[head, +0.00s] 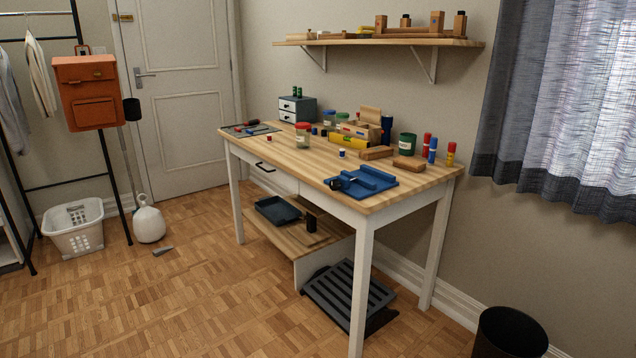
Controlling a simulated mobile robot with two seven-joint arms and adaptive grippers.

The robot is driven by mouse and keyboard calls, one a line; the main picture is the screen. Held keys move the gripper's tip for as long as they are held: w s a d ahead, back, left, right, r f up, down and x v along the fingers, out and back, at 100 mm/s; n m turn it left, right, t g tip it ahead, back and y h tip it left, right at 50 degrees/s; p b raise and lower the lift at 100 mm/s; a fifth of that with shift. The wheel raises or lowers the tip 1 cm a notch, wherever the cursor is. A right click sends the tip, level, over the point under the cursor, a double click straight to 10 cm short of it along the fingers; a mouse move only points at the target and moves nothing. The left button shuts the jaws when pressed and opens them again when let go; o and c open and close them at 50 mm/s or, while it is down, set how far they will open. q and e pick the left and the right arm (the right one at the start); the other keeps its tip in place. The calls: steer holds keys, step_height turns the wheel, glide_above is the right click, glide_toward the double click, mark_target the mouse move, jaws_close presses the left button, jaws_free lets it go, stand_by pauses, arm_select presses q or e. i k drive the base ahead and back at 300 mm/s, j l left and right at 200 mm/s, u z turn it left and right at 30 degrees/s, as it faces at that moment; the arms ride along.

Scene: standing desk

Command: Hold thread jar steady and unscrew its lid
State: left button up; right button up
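A small clear jar with a red lid (303,135) stands upright on the wooden desk (288,165), left of the middle of the top. Its lid is on. A jar with a blue lid (328,118) and one with a green lid (342,118) stand farther back. I cannot tell from labels or contents which one is the thread jar. Neither of my grippers shows in the head view, and nothing touches the jars.
A blue vise-like tool (362,183) lies near the desk's front right corner. A small drawer box (297,109) and a dark mat (250,130) are at the left. Several blocks and bottles line the back. Parquet floor (190,280) in front is mostly clear. A black bin (510,335) stands right.

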mark_target(303, 136)
steer(key=i+j+u, duration=0.1)
steer(key=i+j, duration=0.15)
steer(key=i, duration=0.15)
steer(key=i+j, duration=0.2)
steer(key=i, duration=0.25)
steer(key=i+j+u, duration=0.15)
steer(key=i, duration=0.25)
steer(key=i+j+z, duration=0.6)
steer(key=j+z, duration=0.15)
steer(key=j, duration=0.2)
